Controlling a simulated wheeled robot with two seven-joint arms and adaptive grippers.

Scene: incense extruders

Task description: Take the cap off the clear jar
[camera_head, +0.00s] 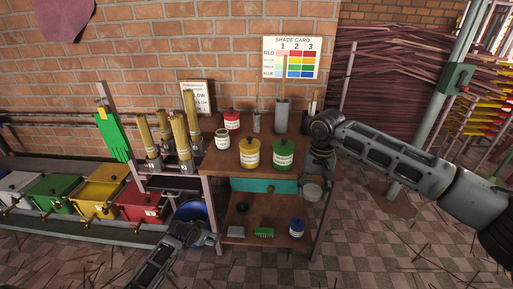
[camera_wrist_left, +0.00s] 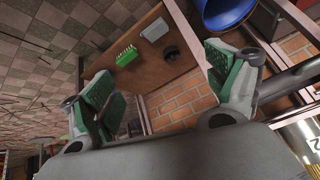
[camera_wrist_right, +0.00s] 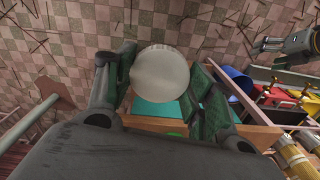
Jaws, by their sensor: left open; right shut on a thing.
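My right gripper (camera_head: 318,176) is shut on a round, pale grey-white thing (camera_head: 312,191), in front of the bench's right side. In the right wrist view this pale round thing (camera_wrist_right: 160,72) shows as a smooth disc between the fingers. I cannot tell whether it is a jar or a cap. A small pale jar (camera_head: 222,140) with a white label and dark top stands on the bench top, at the left. My left gripper (camera_head: 196,234) is open and empty, low at the bench's left; its spread fingers show in the left wrist view (camera_wrist_left: 158,90).
The bench top (camera_head: 222,165) also bears yellow (camera_head: 249,154), green (camera_head: 283,155) and red (camera_head: 232,120) jars. A lower shelf (camera_head: 268,238) holds a blue jar (camera_head: 297,227) and a green brush (camera_head: 264,233). A blue bucket (camera_head: 190,210) stands near my left gripper.

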